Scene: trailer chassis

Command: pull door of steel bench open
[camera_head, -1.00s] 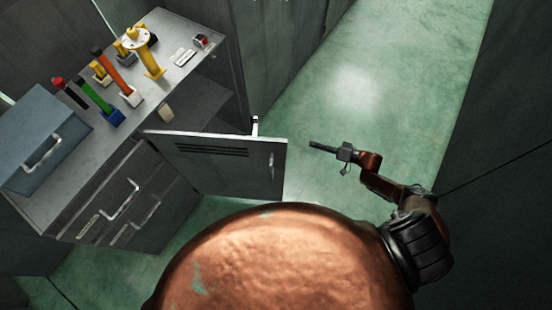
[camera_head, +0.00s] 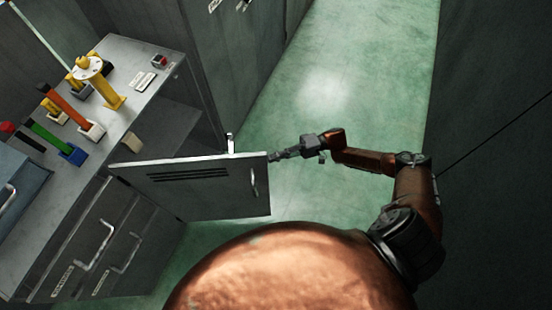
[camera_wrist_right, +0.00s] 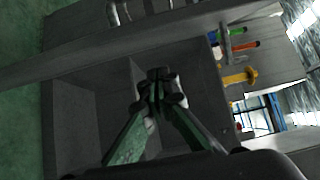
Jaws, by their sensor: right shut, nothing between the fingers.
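The steel bench (camera_head: 150,100) stands at the left in the head view. Its door (camera_head: 200,192) is swung well out, with a slotted vent and a bar handle (camera_head: 254,182) on its face. The cabinet inside shows dark behind the door. My right gripper (camera_head: 274,155) is shut and empty at the door's free top corner; whether it touches the door is not clear. In the right wrist view its fingers (camera_wrist_right: 158,82) are together in front of the open compartment (camera_wrist_right: 92,85), with the door edge (camera_wrist_right: 120,52) crossing above. My left gripper is not in view.
On the bench top are a yellow stand (camera_head: 105,85), a green-handled tool (camera_head: 50,136), an orange-handled tool (camera_head: 68,104) and a blue-grey box (camera_head: 15,190). Green floor (camera_head: 350,70) is clear beyond my right arm.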

